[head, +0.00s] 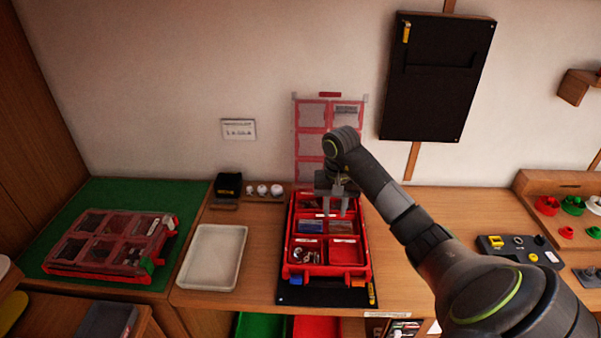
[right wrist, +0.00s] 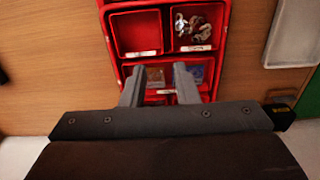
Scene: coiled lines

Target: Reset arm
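My right gripper (head: 336,200) hangs over the back part of an open red compartment box (head: 300,272) on the wooden workbench. Its two fingers are apart with nothing seen between them; they also show spread in the right wrist view (right wrist: 158,85), above the red box (right wrist: 112,45). The box's clear, red-framed lid (head: 311,146) stands raised at the back against the wall. One front compartment holds small metallic parts (head: 307,251); the middle ones hold bluish and brownish contents. My left gripper is not in view.
A white tray (head: 212,257) lies left of the red box. A closed red case (head: 108,244) rests on a green mat (head: 70,281) farther left. A control panel (head: 520,250) and red and green round parts stand at the right. A black board (head: 437,75) hangs on the wall.

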